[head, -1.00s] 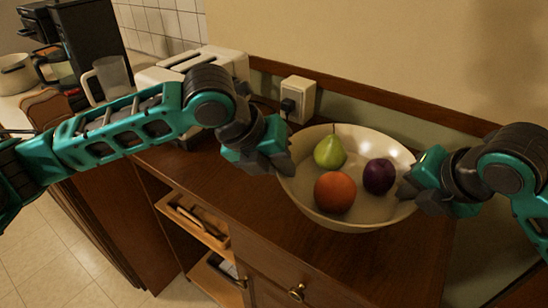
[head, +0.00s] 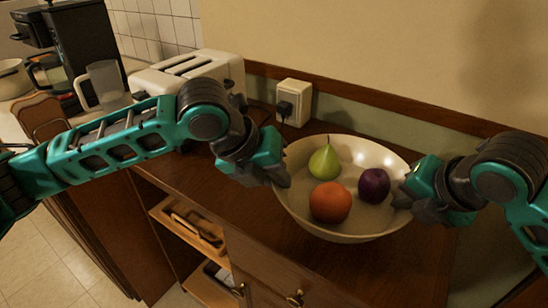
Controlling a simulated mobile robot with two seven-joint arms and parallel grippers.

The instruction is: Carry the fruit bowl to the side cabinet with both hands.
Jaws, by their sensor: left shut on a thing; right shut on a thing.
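The cream fruit bowl (head: 345,238) holds a green pear (head: 324,162), an orange (head: 330,203) and a dark purple plum (head: 373,185). It is over the wooden top of the side cabinet (head: 235,205); I cannot tell whether its base touches the wood. My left gripper (head: 281,176) is shut on the bowl's left rim. My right gripper (head: 404,194) is shut on the bowl's right rim. The fingertips partly cover the rim on each side.
A white toaster (head: 186,72) stands behind my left arm, with a wall socket and plug (head: 293,101) beside it. A clear jug (head: 104,86) and a black coffee machine (head: 85,45) are at the back left. Open shelves (head: 190,225) show below the cabinet top.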

